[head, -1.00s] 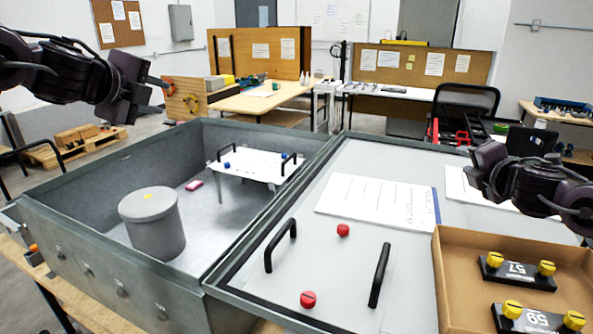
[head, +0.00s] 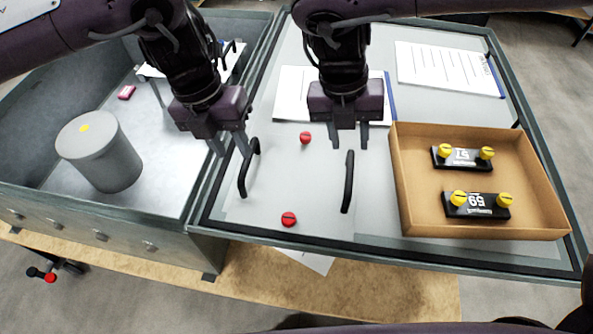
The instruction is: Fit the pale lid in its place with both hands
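The pale lid (head: 300,205) lies flat on the grey panel right of the open metal box. It has a black left handle (head: 249,170), a black right handle (head: 348,182) and two red knobs (head: 289,219), (head: 305,137). My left gripper (head: 229,148) is open and empty, with its fingertips close to the far end of the left handle. My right gripper (head: 350,138) is open, with its fingertips near the far end of the right handle. I cannot tell whether either touches.
The open box (head: 150,214) holds a grey canister (head: 100,152), a pink block (head: 127,92) and a white plate (head: 150,71) partly hidden by my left arm. A cardboard tray (head: 400,190) with two black, yellow-knobbed parts stands close right of the lid. Papers lie behind.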

